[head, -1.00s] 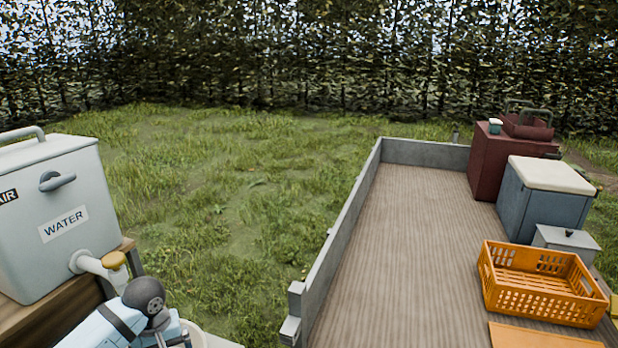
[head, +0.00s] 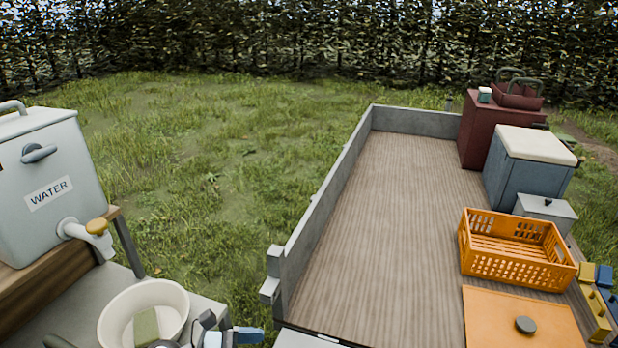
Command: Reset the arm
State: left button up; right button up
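Parts of my own arm show at the bottom edge, left of centre, in front of the white bowl. They are dark joints and light blue links, cut off by the frame. My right arm and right gripper are not in view.
A white water tank (head: 45,185) with a tap (head: 88,236) stands on a wooden stand at left. Below it is a white bowl (head: 174,294) with a green block (head: 146,327). The trailer bed (head: 385,215) is bare in its middle. An orange crate (head: 515,268) stands at right.

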pick_arm(q)
jog(key=s+a+n+t+y+p, duration=0.1)
jog(key=a+n+t+y, duration=0.3)
jog(key=n, duration=0.7)
jog(key=s+f+n+t+y, duration=0.1)
jog(key=n+t, duration=0.4)
jog(key=n, duration=0.6)
jog(key=s+a+n+t+y+p, duration=0.1)
jog(key=a+n+t+y, duration=0.3)
jog(key=n, duration=0.7)
jog(key=s+a+f+n+g+y+p, duration=0.1)
jog(key=s+f+n+g+y, duration=0.3)
jog(key=s+f+n, duration=0.7)
jog(key=n, duration=0.4)
jog(key=shift+n+g, duration=0.4)
jog(key=shift+a+r, duration=0.1)
